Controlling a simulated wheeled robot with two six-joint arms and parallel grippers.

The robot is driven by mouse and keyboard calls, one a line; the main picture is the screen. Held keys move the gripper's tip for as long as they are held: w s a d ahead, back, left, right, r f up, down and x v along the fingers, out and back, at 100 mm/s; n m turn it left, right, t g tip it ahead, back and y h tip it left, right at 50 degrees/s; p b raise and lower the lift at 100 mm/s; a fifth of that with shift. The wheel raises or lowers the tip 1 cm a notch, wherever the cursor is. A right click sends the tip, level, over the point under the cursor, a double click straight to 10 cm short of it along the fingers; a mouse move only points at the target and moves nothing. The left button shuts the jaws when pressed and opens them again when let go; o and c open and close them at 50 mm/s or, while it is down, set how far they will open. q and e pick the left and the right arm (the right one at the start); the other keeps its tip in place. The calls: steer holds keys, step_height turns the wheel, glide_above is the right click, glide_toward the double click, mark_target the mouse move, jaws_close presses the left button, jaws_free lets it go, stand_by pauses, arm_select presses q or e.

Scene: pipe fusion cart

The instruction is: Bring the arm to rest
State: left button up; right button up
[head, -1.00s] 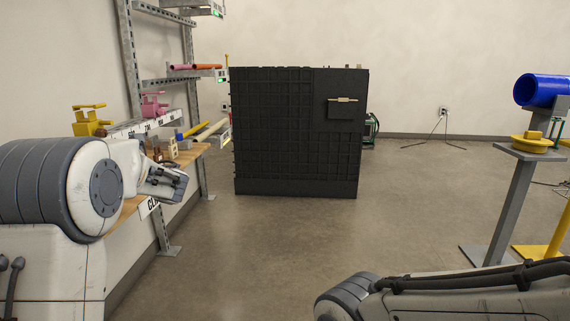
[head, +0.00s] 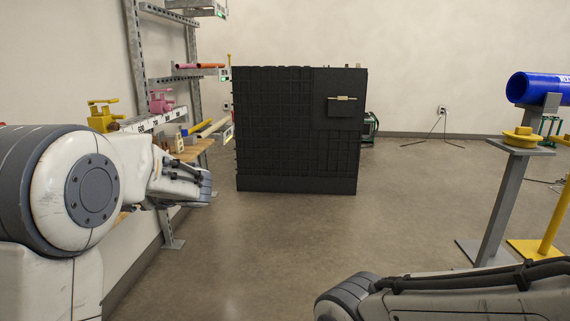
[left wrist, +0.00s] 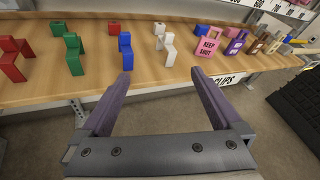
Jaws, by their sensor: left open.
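My left arm comes in from the left in the head view, with its forearm pointing toward the black cabinet. My left gripper (left wrist: 160,85) shows in the left wrist view with its two purple fingers spread apart and nothing between them. Its fingertips are in front of the edge of a wooden shelf (left wrist: 155,87), below a blue clip (left wrist: 125,50) and a white clip (left wrist: 169,50). In the head view the left fingers are hidden. My right arm shows only as a link at the bottom right; its gripper is out of view.
The shelf carries a red clip (left wrist: 14,55), a green clip (left wrist: 73,55) and pink and purple tags (left wrist: 208,43). A tall black cabinet (head: 298,130) stands ahead. A blue pipe (head: 538,88) and grey stand (head: 505,205) are at right. The middle floor is clear.

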arm_select(q)
steer(key=s+d+f+n+g+h+b, duration=0.15)
steer(key=s+d+f+n+h, duration=0.35)
steer(key=s+d, duration=0.55)
steer(key=s+d+f+n+g+h, duration=0.35)
steer(key=s+d+f, duration=0.45)
steer(key=s+d, duration=0.3)
steer(key=s+d+f+n+g+h+b, duration=0.1)
steer(key=s+d+f+n+h, duration=0.4)
steer(key=s+d, duration=0.6)
steer(key=s+a+r+p, duration=0.1)
steer(key=s+r+p, duration=0.2)
steer(key=r+p, duration=3.4)
steer(key=shift+a+m+g+p, duration=0.2)
steer(key=shift+m+g+p, duration=0.2)
steer(key=shift+p, duration=0.2)
steer(key=shift+c, duration=0.3)
